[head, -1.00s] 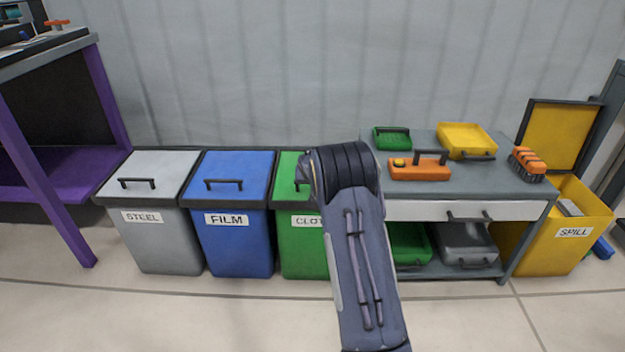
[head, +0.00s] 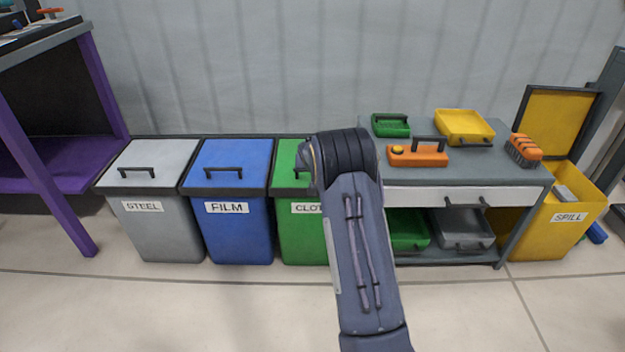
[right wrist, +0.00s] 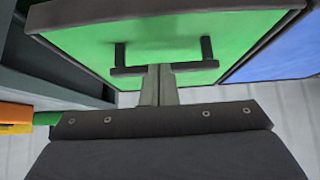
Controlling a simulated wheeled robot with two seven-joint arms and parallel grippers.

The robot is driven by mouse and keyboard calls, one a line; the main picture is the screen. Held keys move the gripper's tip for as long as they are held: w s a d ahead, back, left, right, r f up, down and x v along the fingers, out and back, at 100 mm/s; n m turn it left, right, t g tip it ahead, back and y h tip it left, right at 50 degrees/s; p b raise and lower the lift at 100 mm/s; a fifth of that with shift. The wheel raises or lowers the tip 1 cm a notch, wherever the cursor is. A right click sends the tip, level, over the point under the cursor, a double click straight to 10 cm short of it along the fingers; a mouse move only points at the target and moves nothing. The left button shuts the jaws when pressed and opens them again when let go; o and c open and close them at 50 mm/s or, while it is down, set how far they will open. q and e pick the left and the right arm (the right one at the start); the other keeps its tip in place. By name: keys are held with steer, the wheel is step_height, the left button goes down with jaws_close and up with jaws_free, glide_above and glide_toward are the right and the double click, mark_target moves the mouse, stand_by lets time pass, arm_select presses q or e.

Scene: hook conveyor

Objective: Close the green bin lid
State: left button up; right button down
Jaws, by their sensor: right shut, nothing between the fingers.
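The green bin (head: 300,237), with a label partly hidden by my right arm, stands third in the row of bins. Its green lid (head: 287,160) lies flat on top, down like the lids beside it. The lid's black handle shows in the right wrist view (right wrist: 165,69). My right gripper (right wrist: 158,68) is shut with nothing between its fingers, and its tips are at the middle of the handle. I cannot tell whether they touch it. In the head view my arm hides this gripper. My left gripper is not in view.
The blue FILM bin (head: 236,235) and grey STEEL bin (head: 160,232) stand to the left, lids down. A grey workbench (head: 480,168) with an orange toolbox (head: 418,157) is close on the right. The yellow SPILL bin (head: 543,243) stands open. Floor in front is clear.

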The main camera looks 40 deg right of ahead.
steer(key=s+a+r+n+y+p, duration=0.1)
steer(key=s+a+r+n+y, duration=0.3)
steer(key=s+a, duration=0.85)
steer(key=s+a+r+y+p, duration=0.15)
steer(key=s+a+r, duration=0.45)
steer(key=s+a, duration=0.6)
steer(key=s+a+r+n+y, duration=0.2)
steer(key=s+a+r+y, duration=0.25)
steer(key=s+a, duration=0.75)
step_height(320, 180, up, 34)
steer(key=s+d+h+p, duration=0.1)
steer(key=s+p, duration=0.1)
steer(key=p, duration=3.1)
steer(key=shift+s+g, duration=0.25)
steer(key=shift+g, duration=0.05)
steer(key=shift+d, duration=0.1)
